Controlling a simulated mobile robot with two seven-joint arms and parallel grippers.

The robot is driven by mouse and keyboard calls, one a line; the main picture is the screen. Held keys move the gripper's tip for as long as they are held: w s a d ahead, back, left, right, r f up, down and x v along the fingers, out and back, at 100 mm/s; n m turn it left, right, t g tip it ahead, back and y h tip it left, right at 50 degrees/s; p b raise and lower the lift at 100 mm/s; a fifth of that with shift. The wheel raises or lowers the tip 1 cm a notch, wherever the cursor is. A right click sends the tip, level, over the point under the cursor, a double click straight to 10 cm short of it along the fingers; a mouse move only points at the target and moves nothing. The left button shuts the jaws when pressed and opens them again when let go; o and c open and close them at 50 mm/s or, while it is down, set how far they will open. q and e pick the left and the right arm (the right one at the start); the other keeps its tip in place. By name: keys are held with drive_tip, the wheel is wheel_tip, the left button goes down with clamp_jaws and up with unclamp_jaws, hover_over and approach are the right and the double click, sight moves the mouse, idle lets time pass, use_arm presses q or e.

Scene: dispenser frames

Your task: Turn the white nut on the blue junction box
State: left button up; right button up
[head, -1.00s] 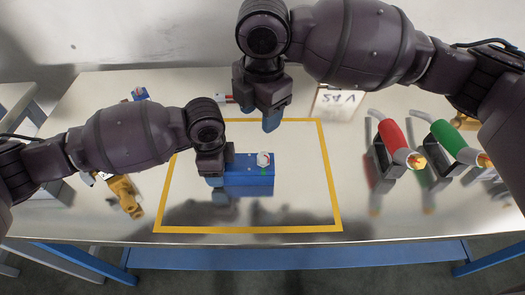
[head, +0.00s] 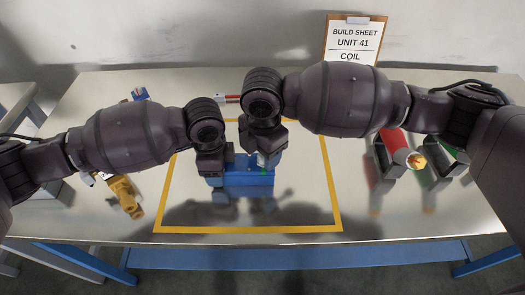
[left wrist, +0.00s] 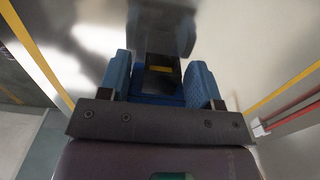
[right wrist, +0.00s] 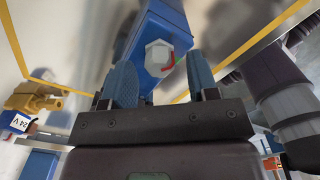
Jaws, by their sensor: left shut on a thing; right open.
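The blue junction box (head: 245,178) sits inside the yellow taped outline on the table. My left gripper (head: 213,172) is shut on the box's left end, and the left wrist view shows its blue fingers (left wrist: 160,85) on either side of it. The white nut (right wrist: 158,56) is on the box in the right wrist view, with a red mark beside it. My right gripper (right wrist: 160,85) is open, its two fingers apart and pointing toward the nut. In the head view my right gripper (head: 262,155) is over the box's right end and hides most of the nut.
A build sheet (head: 355,42) stands at the back. Red (head: 393,143) and green tools rest in holders on the right. A yellow-brown object (head: 125,195) lies at left. The yellow outline (head: 330,195) has clear table inside its right side.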

drive_tip(key=shift+f, duration=0.2)
drive_tip(key=c, duration=0.9)
drive_tip(key=shift+c, duration=0.2)
drive_tip(key=shift+m, duration=0.3)
drive_tip(key=m, duration=1)
drive_tip(key=shift+w+m, duration=0.1)
drive_tip(key=shift+m, duration=0.2)
drive_tip(key=shift+a, duration=0.1)
